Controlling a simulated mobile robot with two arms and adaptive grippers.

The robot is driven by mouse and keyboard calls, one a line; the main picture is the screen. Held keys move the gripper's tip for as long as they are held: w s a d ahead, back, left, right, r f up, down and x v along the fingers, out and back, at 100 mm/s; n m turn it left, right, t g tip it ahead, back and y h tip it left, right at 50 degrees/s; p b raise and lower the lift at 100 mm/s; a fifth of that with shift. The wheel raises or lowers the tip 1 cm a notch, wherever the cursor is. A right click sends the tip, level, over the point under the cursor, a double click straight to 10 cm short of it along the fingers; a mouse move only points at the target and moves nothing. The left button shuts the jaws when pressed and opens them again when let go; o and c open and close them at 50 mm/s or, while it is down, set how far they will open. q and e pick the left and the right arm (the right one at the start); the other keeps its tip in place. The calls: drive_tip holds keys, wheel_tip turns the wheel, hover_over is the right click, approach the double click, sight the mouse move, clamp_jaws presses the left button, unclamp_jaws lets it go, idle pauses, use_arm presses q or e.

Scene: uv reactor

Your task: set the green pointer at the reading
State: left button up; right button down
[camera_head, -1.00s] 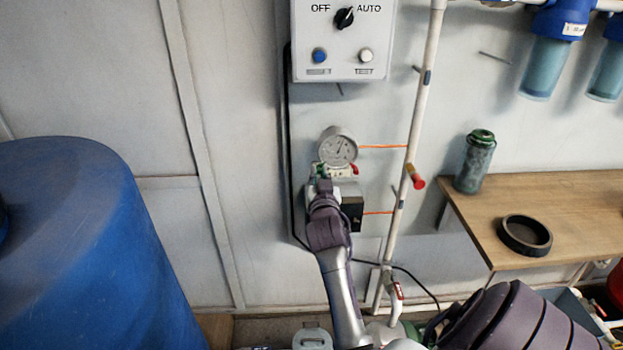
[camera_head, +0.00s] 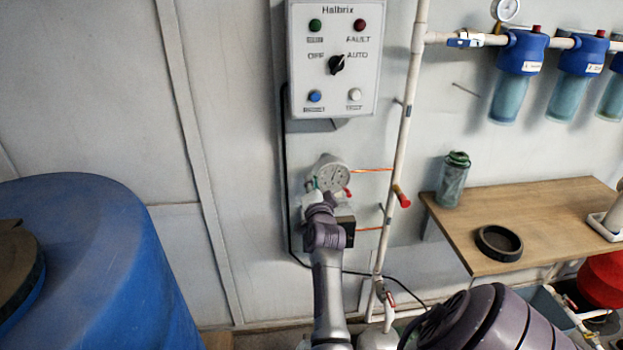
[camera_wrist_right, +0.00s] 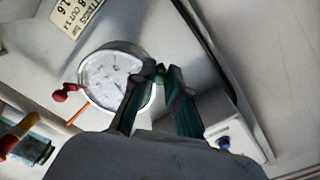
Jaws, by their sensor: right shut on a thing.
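The round pressure gauge (camera_head: 329,173) has a pale dial and hangs on the wall below the control box. It also shows tilted in the right wrist view (camera_wrist_right: 110,78), with a dark needle on its face. My right gripper (camera_head: 319,196) is at the gauge's lower left edge. In the right wrist view its two dark green fingers (camera_wrist_right: 160,76) are closed on a small green part (camera_wrist_right: 159,72) at the gauge rim, which looks like the green pointer. The fingers hide most of it. The dial marks are too blurred to read. My left gripper is not in view.
A red-handled valve (camera_wrist_right: 66,92) sits beside the gauge. The control box (camera_head: 334,60) is above, and a white pipe (camera_head: 404,130) runs to the right. A blue tank (camera_head: 90,260) stands left.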

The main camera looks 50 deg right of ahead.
drive_tip(key=shift+s+d+r+m+p, duration=0.1)
drive_tip(key=shift+d+r+m+p, duration=0.1)
drive_tip(key=shift+r+m+p, duration=0.7)
drive_tip(key=shift+f+m, duration=0.2)
drive_tip(key=shift+m, duration=0.1)
drive_tip(key=c, duration=1.1)
unclamp_jaws()
drive_tip(key=shift+f, duration=0.1)
drive_tip(key=shift+c, duration=0.2)
